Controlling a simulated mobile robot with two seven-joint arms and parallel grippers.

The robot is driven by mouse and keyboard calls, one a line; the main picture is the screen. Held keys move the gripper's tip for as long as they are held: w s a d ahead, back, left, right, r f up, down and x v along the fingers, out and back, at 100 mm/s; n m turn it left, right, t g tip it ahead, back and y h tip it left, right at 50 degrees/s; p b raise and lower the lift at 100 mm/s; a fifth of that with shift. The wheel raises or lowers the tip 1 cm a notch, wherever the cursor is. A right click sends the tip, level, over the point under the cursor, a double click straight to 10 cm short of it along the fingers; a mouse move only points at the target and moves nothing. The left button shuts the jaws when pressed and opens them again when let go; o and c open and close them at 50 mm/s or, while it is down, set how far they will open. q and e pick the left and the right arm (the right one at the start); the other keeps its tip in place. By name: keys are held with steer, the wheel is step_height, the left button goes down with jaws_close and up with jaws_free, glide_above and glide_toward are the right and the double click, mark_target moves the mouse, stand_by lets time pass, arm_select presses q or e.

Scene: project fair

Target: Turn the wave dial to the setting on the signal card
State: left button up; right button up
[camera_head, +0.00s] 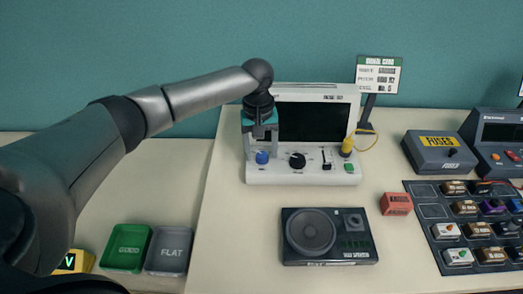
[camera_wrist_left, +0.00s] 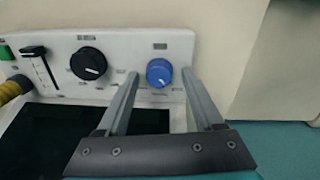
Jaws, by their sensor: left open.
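The signal card (camera_head: 379,75) stands on a dark post at the back right of the white scope unit (camera_head: 302,177); its rows are too small to read surely. The unit's front carries a blue dial (camera_head: 262,157) and a larger black dial (camera_head: 297,160). My left gripper (camera_head: 260,150) points down at the blue dial and is open. In the left wrist view, the blue dial (camera_wrist_left: 159,72) shows between the two fingertips (camera_wrist_left: 160,76), with gaps beside it. The black dial (camera_wrist_left: 89,63) is to the left there. The dial labels are unreadable. My right gripper is not in view.
A slider (camera_head: 326,158), a yellow plug (camera_head: 347,147) with its cable and a green button (camera_head: 349,168) lie right of the dials. A speaker box (camera_head: 329,258) and red block (camera_head: 396,204) stand in front. Bare table lies left of the speaker. Green and grey trays (camera_head: 123,262) are lower left.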

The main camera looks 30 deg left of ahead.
arm_select(q)
jaws_close()
stand_by(0.6)
